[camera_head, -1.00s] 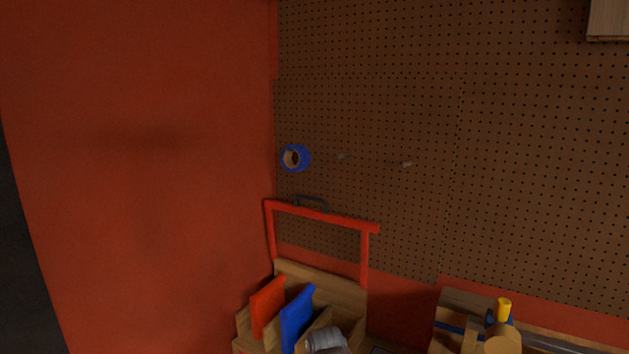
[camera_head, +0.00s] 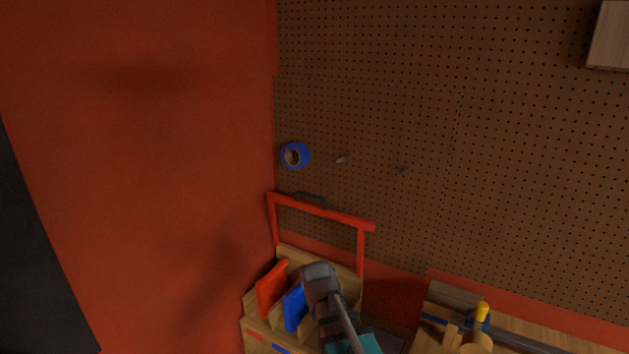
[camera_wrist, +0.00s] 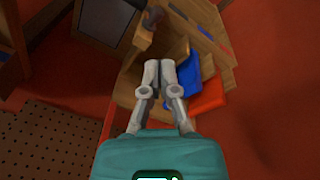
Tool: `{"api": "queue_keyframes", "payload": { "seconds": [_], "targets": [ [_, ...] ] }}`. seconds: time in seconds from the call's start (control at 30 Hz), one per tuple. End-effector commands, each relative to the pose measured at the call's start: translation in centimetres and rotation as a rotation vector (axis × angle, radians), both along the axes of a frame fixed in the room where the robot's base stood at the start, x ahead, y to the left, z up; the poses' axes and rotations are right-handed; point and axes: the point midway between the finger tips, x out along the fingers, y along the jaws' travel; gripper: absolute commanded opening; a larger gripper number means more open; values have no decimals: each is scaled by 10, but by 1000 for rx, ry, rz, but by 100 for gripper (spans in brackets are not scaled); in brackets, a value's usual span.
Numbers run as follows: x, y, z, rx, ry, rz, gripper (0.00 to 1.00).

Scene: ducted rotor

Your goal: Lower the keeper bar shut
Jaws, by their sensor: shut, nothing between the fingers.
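The keeper bar (camera_head: 320,208) is a red frame with a dark handle (camera_head: 311,200) on its top. It stands raised on two red side arms at the back of a wooden rack (camera_head: 262,338). Upright red (camera_head: 270,288) and blue (camera_head: 295,306) panels stand in the rack. The end of my arm, grey and teal, is over the rack's right side, in front of and below the bar's crosspiece. In the wrist view my gripper (camera_wrist: 168,66) has its two grey fingers close together, empty, beside the blue panel (camera_wrist: 188,76). Contact with the bar cannot be seen.
A pegboard (camera_head: 370,120) fills the back, with a blue tape roll (camera_head: 295,156) hanging above the bar. A red wall (camera_head: 140,180) closes the left. A wooden item with a yellow knob (camera_head: 481,311) stands at right. The space before the pegboard looks clear.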

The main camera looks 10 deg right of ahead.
Motion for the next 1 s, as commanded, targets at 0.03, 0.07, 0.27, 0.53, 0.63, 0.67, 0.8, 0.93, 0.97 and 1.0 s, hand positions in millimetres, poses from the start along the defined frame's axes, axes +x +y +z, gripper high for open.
{"api": "queue_keyframes", "payload": {
  "seconds": [0.03, 0.07, 0.27, 0.53, 0.63, 0.67, 0.8, 0.93, 0.97, 1.0],
  "targets": [
    [7, -1, 18, -9, -8, -11, 0],
    [11, -2, 23, -15, -14, -18, 0],
    [37, -8, 58, -53, -58, -75, 0],
    [92, -18, 109, -129, -157, -185, 0],
    [122, -22, 131, -165, -216, -241, 0],
    [133, -23, 137, -177, -237, -259, 0],
    [196, -29, 172, -238, -373, -364, 0],
    [255, -32, 199, -279, -521, -453, 0],
    [268, -31, 204, -285, -553, -469, 0],
    [283, -31, 211, -291, -596, -491, 0]
  ]
}}
